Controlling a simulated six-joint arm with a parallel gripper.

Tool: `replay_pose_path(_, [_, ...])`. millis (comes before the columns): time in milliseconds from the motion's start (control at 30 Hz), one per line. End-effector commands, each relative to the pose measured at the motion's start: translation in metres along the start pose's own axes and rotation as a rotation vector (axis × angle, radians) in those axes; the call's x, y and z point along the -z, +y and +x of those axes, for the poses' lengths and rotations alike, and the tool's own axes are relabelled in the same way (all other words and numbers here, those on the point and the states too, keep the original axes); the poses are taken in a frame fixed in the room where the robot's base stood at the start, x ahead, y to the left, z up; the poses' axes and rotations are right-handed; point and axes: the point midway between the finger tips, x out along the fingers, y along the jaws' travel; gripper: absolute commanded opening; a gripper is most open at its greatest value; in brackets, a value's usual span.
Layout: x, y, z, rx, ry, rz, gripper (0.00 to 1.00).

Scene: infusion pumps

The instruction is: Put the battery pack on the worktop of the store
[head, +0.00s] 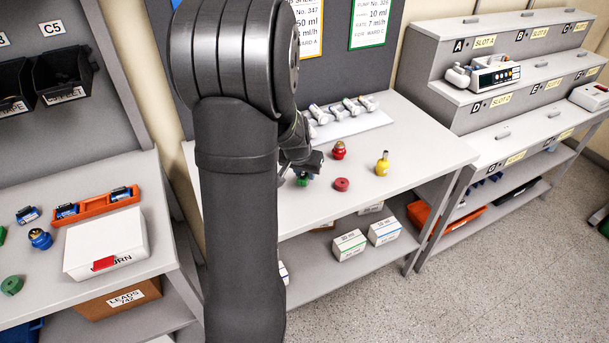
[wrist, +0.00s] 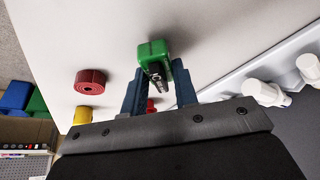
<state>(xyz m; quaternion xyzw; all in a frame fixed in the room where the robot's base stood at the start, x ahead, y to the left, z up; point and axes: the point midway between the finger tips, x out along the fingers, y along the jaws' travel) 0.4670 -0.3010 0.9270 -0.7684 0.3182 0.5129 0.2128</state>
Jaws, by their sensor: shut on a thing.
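My gripper (wrist: 158,78) is shut on a green block with a black fitting (wrist: 153,48), which I take to be the battery pack. The block sits between the blue fingertips, over the pale middle worktop (head: 430,150). In the head view my arm hides most of the gripper, and only a little green (head: 303,181) shows below it. I cannot tell whether the block touches the surface. The left worktop (head: 150,215), under the wall bins, holds an orange tray (head: 98,205) with blue packs, a blue pack (head: 28,215) and a white box (head: 105,245).
A red roll (head: 341,185), a red-topped item (head: 339,150) and a yellow item (head: 382,164) stand near my gripper. White pump-like parts (head: 340,110) line the back. A stepped slot rack (head: 430,80) is at right. A blue item (head: 40,239) and green roll (head: 12,286) are on the left worktop.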

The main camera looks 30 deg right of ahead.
Motion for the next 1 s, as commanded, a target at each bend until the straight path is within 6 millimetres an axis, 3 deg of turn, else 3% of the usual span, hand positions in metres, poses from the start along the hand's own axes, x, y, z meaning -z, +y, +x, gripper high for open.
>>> replay_pose_path(167, [0.013, 0.000, -0.029, 0.001, 0.005, 0.002, 0.00])
replay_pose_path(400, [0.008, 0.054, -0.065, -0.003, 0.004, 0.008, 0.00])
replay_pose_path(600, [0.005, 0.090, -0.091, -0.002, 0.002, 0.005, 0.00])
replay_pose_path(800, [0.003, 0.108, -0.103, -0.002, 0.000, 0.002, 0.00])
replay_pose_path(1000, [0.003, 0.108, -0.105, 0.001, -0.001, -0.002, 0.00])
